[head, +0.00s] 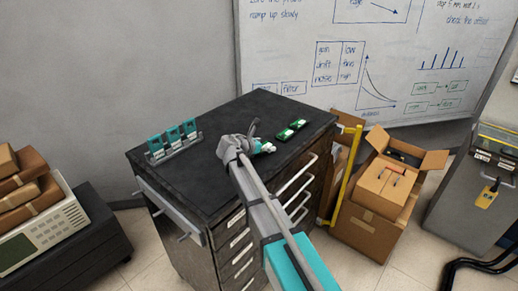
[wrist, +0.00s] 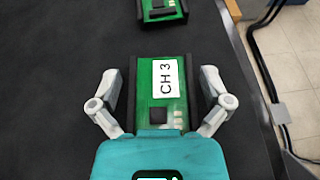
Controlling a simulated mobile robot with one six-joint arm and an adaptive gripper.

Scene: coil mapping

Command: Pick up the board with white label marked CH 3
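The green board with the white label CH 3 (wrist: 143,88) lies on the dark cabinet top in the wrist view, with black strips along its sides. My gripper (wrist: 160,76) is open. Its two fingers are on either side of this board, with a visible gap to each edge. The near end of the board is hidden behind my gripper's teal body. In the head view my gripper (head: 256,143) is low over the cabinet top and covers much of what is beneath it.
Another green board (wrist: 162,10) lies just beyond. In the head view, green boards (head: 285,133) lie right of my gripper on the cabinet top (head: 205,190). A rack with teal modules (head: 173,143) stands at the left. An open cardboard box (head: 375,205) is beside the cabinet.

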